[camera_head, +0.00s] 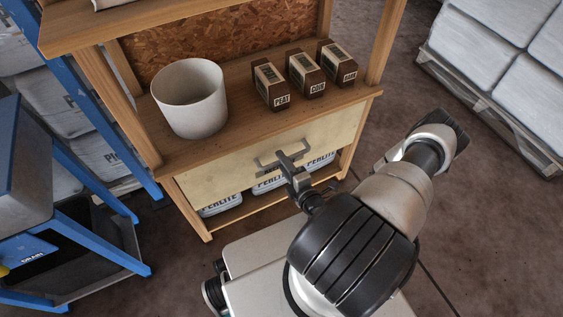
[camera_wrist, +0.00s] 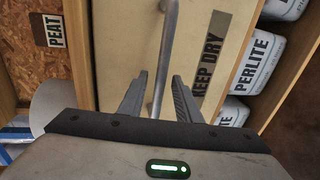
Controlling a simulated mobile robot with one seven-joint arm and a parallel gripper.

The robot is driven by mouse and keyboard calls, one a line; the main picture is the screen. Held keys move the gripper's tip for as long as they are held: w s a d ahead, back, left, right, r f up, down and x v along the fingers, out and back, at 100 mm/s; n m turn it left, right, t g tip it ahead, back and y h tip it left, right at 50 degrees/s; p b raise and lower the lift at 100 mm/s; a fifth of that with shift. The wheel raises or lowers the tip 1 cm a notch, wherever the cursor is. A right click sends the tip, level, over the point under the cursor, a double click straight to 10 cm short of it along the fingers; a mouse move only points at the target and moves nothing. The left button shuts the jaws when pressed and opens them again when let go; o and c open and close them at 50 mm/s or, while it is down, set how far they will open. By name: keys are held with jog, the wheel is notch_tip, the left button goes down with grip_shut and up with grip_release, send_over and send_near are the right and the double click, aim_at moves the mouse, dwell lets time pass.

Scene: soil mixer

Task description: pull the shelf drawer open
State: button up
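The shelf drawer (camera_head: 222,174) is a pale wooden front under the shelf's top board and looks closed. Its grey bar handle (camera_head: 266,162) is at the middle of the front. In the wrist view the drawer front (camera_wrist: 125,45) fills the centre, with a "KEEP DRY" label, and the handle (camera_wrist: 168,40) runs upright in the picture. My gripper (camera_head: 287,160) is at the handle. In the wrist view my gripper (camera_wrist: 160,82) is open, with the handle bar between its two fingers and gaps visible on both sides. Part of the handle is hidden behind the gripper in the head view.
A white pot (camera_head: 190,100) and three brown boxes (camera_head: 305,75) stand on the shelf above the drawer. Perlite bags (camera_head: 222,203) lie below it. Floor right of the shelf is clear.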

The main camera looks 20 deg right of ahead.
jog(key=shift+w+f, duration=0.1)
jog(key=shift+w, duration=0.5)
grip_shut()
